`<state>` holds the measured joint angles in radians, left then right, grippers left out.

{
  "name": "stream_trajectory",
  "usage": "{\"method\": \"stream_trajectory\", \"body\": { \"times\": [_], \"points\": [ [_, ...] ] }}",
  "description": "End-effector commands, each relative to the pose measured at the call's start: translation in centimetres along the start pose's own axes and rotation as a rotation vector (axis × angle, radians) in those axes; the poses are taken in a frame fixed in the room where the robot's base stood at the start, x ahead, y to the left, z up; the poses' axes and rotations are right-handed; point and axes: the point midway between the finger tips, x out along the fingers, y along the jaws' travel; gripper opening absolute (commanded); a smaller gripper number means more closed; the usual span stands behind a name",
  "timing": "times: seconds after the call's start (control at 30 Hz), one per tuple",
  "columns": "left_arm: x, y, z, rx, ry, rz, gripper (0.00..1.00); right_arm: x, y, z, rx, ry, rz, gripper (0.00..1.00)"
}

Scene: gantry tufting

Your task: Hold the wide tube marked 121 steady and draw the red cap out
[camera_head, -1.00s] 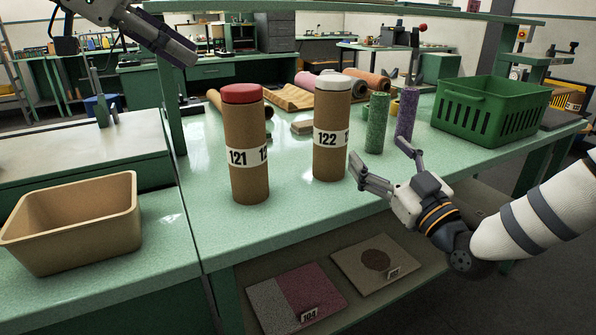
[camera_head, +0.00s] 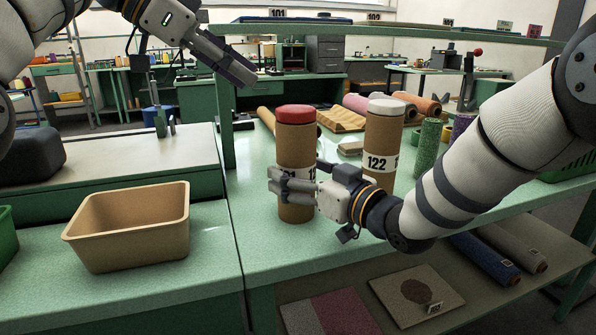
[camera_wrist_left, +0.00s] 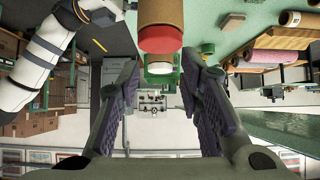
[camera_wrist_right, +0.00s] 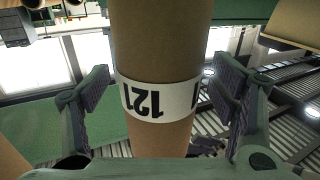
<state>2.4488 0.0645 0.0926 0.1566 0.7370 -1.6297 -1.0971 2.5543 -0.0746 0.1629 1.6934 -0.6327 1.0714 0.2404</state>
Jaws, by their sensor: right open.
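The wide tube marked 121 (camera_head: 296,150) stands upright on the green bench, its red cap (camera_head: 295,114) seated on top. My right gripper (camera_head: 285,186) is at the tube's label band. In the right wrist view the open fingers stand on either side of the tube (camera_wrist_right: 160,45), with visible gaps; the label reads upside down. My left gripper (camera_head: 240,72) is in the air, up and left of the cap. In the left wrist view its fingers are apart and empty, with the red cap (camera_wrist_left: 160,39) beyond the fingertips.
Tube 122 (camera_head: 380,138) with a white cap (camera_head: 386,106) stands close on the right, behind my right wrist. A tan bin (camera_head: 130,230) is at the left. Rolls (camera_head: 428,145) lie and stand farther back. The bench between bin and tube is clear.

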Motion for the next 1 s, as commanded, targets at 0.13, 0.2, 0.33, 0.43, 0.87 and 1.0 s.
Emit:
{"method": "stream_trajectory", "body": {
  "times": [0.13,0.2,0.33,0.43,0.87,1.0],
  "points": [
    [0.0,0.0,0.0,0.0,0.0,0.0,0.33,1.1,0.0,0.0,0.001,0.001,0.0,0.79],
    [0.0,0.0,0.0,0.0,0.0,0.0,0.33,1.2,0.0,0.0,0.002,0.001,0.0,0.79],
    [0.0,0.0,0.0,0.0,0.0,0.0,0.33,1.2,0.0,0.0,0.001,0.001,0.0,0.79],
    [0.0,0.0,0.0,0.0,0.0,0.0,0.33,1.2,0.0,0.0,0.001,0.001,0.0,0.65],
    [-0.4,-2.9,2.2,-0.093,0.072,-0.042,0.79,1.1,0.0,0.0,0.001,0.001,0.0,0.24],
    [0.1,-6.9,7.1,-0.254,0.199,-0.126,0.79,1.1,0.0,0.0,0.001,0.001,0.0,0.24]
  ]
}}
